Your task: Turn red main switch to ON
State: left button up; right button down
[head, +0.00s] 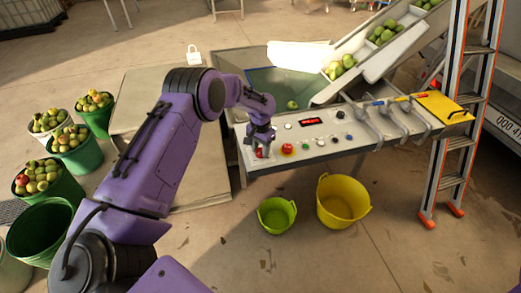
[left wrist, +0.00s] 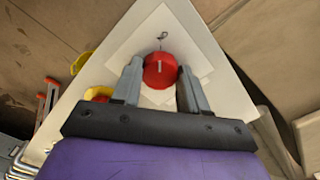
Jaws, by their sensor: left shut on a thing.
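The red main switch (left wrist: 160,69) is a round red knob with a pale mark on its face, at the left end of the control panel. In the left wrist view it sits between the two fingers of my left gripper (left wrist: 160,88), which is shut on it. In the head view my left gripper (head: 260,147) comes down onto the panel's left end and hides most of the switch (head: 259,154). The ON and OFF lettering cannot be read. My right gripper is not in view.
The control panel (head: 350,148) also carries a red button on yellow (head: 287,148), a red display (head: 311,121), small buttons and several levers. Green (head: 277,215) and yellow (head: 343,201) buckets stand below. An orange ladder (head: 462,120) stands at right, fruit buckets at left.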

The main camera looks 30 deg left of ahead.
aim_at(260, 151)
pick_arm(q)
jog(key=shift+w+r+m, duration=0.2)
jog(key=shift+m, duration=1)
jog(key=shift+s+f+m, duration=0.1)
jog(key=shift+f+m, duration=0.05)
jog(key=shift+m, duration=0.15)
jog(key=o, duration=1.1)
jog(key=shift+s+a, duration=0.1)
jog(key=shift+c, duration=0.2)
jog(key=shift+r+b, duration=0.3)
jog(key=shift+r, duration=0.05)
notch_tip(260, 151, up, 10)
jog(key=b, duration=0.1)
jog(key=shift+f, duration=0.1)
